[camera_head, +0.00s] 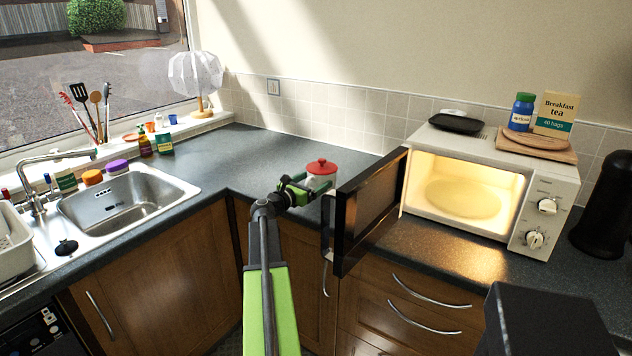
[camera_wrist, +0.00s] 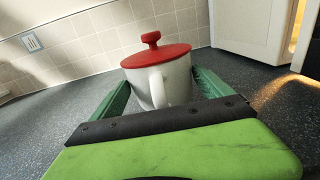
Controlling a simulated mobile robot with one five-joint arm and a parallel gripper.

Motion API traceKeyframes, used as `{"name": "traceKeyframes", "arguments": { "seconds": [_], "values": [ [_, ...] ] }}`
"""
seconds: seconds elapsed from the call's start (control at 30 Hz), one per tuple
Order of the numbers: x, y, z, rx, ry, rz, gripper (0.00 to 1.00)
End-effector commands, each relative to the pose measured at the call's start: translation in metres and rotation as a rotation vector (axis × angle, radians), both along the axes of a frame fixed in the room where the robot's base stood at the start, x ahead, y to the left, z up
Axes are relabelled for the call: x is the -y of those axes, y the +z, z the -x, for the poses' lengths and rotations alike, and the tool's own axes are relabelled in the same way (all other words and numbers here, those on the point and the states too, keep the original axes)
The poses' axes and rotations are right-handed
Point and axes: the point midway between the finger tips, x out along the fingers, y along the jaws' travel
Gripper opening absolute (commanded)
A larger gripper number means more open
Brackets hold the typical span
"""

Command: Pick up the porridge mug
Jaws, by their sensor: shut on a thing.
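The porridge mug (camera_wrist: 178,82) is pale with a handle facing me and a red knobbed lid (camera_wrist: 155,56). In the wrist view it stands between the two green fingers of my gripper (camera_wrist: 165,92), which is shut on it. In the head view the mug (camera_head: 321,180) shows at the end of my arm, over the dark worktop just left of the open microwave door, partly hidden by my gripper (camera_head: 308,187). I cannot tell whether its base touches the worktop.
The microwave (camera_head: 487,185) is lit inside, and its dark door (camera_head: 370,212) swings out close to the right of my gripper. The sink (camera_head: 125,208) is at the left. The worktop (camera_head: 240,155) behind and left of the mug is clear. The tiled wall (camera_head: 345,115) stands behind.

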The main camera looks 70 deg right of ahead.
Motion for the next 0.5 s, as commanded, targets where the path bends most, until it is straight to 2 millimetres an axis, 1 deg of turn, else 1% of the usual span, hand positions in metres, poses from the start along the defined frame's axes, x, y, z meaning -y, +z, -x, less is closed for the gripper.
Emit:
{"name": "traceKeyframes", "arguments": {
  "seconds": [0.03,0.07,0.3,0.5],
  "values": [
    [0.000,0.018,0.000,-0.001,0.000,0.001,0.17],
    [-0.008,0.019,0.007,-0.001,-0.001,0.001,0.17],
    [-0.047,0.050,0.046,-0.001,-0.001,0.001,0.17],
    [-0.072,0.071,0.072,-0.001,-0.001,0.001,0.17]
  ]
}}
